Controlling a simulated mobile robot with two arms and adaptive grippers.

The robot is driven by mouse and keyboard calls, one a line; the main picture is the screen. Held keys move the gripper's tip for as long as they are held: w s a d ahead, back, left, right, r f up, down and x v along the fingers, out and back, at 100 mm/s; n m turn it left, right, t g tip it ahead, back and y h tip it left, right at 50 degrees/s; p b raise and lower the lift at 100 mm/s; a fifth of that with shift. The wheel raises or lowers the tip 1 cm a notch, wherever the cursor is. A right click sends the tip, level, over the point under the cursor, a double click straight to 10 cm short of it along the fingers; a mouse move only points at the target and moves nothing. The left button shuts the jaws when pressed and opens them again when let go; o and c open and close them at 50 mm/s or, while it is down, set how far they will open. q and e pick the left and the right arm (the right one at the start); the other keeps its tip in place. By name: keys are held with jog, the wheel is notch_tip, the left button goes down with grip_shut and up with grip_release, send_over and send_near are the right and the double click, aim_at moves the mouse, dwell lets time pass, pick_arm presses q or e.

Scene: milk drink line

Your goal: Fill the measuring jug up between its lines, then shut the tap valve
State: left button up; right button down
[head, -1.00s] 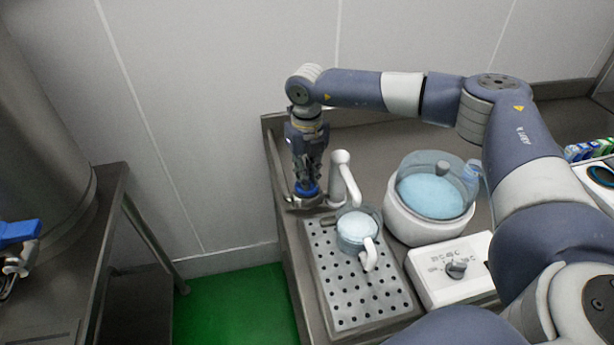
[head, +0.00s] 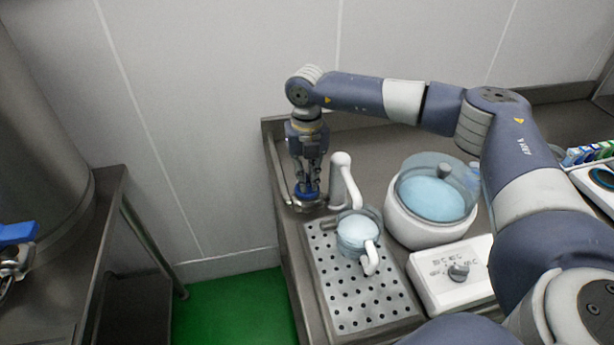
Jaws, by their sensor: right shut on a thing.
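The measuring jug (head: 357,236) is clear with a white handle and stands on the perforated drip tray (head: 345,292). Pale liquid shows in it; its lines are too small to read. The white tap (head: 342,172) rises behind the jug and its spout is over the jug's side. My right gripper (head: 308,188) points down left of the tap and is shut on the blue tap valve handle (head: 307,194). The fingers partly hide the handle. I cannot tell whether liquid is flowing. My left gripper is not in view.
A white round vessel (head: 432,226) with a clear lid and blue contents stands right of the jug. A white control box with a knob (head: 458,271) is in front of it. Another blue-handled valve (head: 17,235) sits at the far left. Green floor lies between the counters.

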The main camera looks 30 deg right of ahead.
jog(key=c, duration=1.7)
grip_release()
jog(key=shift+o, duration=0.2)
notch_tip(320, 180, up, 12)
